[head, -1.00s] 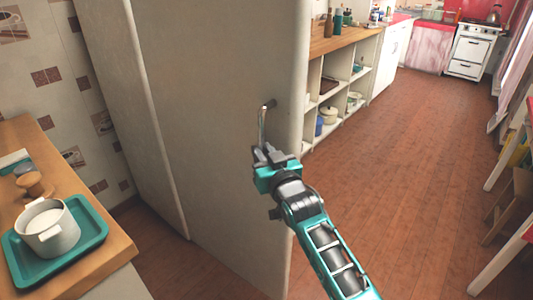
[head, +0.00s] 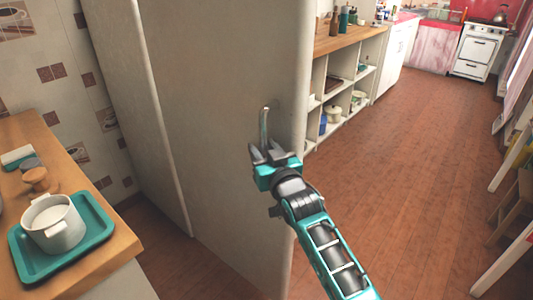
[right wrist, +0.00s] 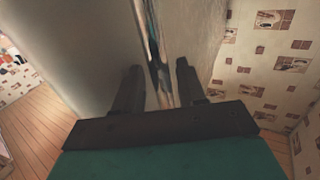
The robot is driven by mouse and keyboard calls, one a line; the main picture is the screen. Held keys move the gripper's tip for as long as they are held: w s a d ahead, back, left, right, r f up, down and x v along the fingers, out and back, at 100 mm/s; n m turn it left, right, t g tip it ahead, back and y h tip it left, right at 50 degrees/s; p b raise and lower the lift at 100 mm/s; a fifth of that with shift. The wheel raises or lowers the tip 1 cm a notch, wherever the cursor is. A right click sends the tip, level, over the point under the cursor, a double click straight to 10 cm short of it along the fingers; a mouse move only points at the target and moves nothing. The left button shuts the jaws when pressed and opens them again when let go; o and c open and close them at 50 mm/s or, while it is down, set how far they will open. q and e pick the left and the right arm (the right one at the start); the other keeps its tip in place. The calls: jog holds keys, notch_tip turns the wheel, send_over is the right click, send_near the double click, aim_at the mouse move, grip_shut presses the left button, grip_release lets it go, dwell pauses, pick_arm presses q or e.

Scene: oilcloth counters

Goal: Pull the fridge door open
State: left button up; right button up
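The fridge (head: 205,120) is a large pale, round-edged cabinet filling the middle of the head view. Its upright metal bar handle (head: 264,124) is near the right edge of the front. My right gripper (head: 268,154) is at the lower end of the handle, fingers pointing up along it. In the right wrist view the two dark fingers (right wrist: 158,88) are apart, with the handle (right wrist: 153,52) seen between and beyond them. I cannot tell whether either finger touches it. The door looks closed, though its seam is not clear. My left gripper is out of view.
A wooden counter (head: 115,262) at the left holds a teal tray (head: 32,268) with a white pot (head: 55,225). Open shelves (head: 345,92) stand beyond the fridge at right. The wooden floor (head: 420,170) is clear to the right, with a stool (head: 513,205) at its edge.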

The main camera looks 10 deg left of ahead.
jog(key=shift+s+d+f, duration=0.1)
jog(key=shift+s+d, duration=0.25)
jog(key=shift+s, duration=0.05)
jog(key=p+v, duration=0.1)
jog(key=v, duration=1)
jog(key=shift+s, duration=0.4)
